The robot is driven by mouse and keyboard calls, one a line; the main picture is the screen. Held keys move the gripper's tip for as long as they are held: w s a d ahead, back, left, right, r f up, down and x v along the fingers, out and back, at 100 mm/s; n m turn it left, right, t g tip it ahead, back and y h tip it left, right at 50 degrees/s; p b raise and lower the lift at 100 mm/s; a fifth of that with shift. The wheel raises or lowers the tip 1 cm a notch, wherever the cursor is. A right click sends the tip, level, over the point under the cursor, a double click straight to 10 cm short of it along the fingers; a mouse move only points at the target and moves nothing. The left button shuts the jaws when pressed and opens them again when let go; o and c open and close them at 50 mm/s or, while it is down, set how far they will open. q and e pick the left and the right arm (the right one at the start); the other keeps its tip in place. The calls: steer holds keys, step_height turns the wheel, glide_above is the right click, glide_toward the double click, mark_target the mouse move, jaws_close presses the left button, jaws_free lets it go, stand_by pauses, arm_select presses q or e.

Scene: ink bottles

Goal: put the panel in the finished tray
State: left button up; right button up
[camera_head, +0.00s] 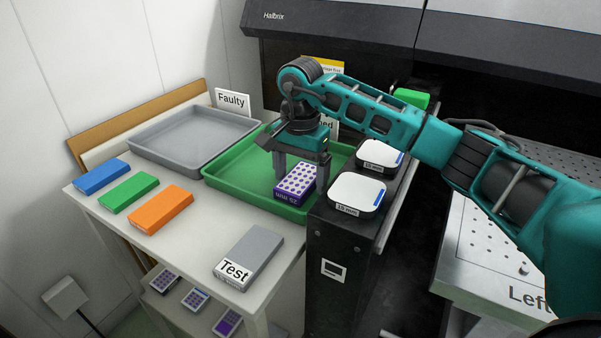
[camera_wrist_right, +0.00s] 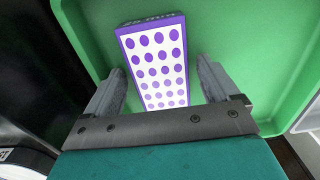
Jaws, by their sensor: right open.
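The panel (camera_head: 295,184) is a purple block with a white face of purple dots and "25 mm" on its edge. It lies in the green tray (camera_head: 228,180), near its front right edge. My right gripper (camera_head: 301,172) is open above the panel, one finger on each side. In the right wrist view the panel (camera_wrist_right: 157,62) sits between the spread fingers, with green gaps on both sides. My left gripper is out of view.
A grey tray (camera_head: 150,150) with a "Faulty" sign (camera_head: 232,101) stands left of the green tray. Blue, green and orange blocks and a grey "Test" box (camera_head: 249,256) lie on the white table. Two white pads (camera_head: 356,193) top the black stand at right.

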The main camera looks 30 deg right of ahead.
mark_target(301, 178)
step_height(301, 178, up, 12)
steer(key=p, duration=0.2)
stand_by(0.7)
